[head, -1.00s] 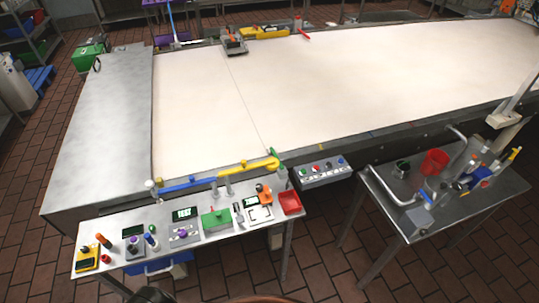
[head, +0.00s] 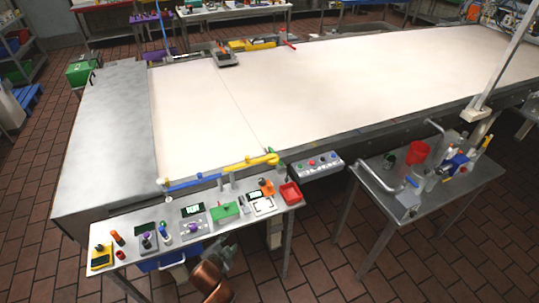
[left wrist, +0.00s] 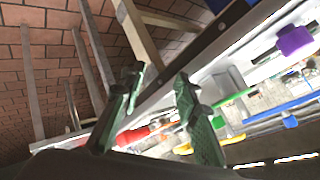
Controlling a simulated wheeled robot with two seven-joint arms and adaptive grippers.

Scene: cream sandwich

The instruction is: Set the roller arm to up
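No part is plainly labelled as the roller arm. A bar with a blue section (head: 195,183) and a yellow section (head: 255,162) lies along the near edge of the white belt (head: 340,85), about level. A red lever (head: 290,44) stands at the belt's far edge. My left gripper (head: 226,254) is low, in front of the near table, touching nothing that I can see. The left wrist view shows its two green fingers (left wrist: 160,98) apart with nothing between them. My right gripper is not in view.
The near table (head: 118,219) carries a green box (head: 225,211), a red tray (head: 290,192) and several small devices. A button box (head: 315,165) hangs by the belt. A side table (head: 455,198) with a red funnel (head: 417,153) stands right. Floor between the tables is clear.

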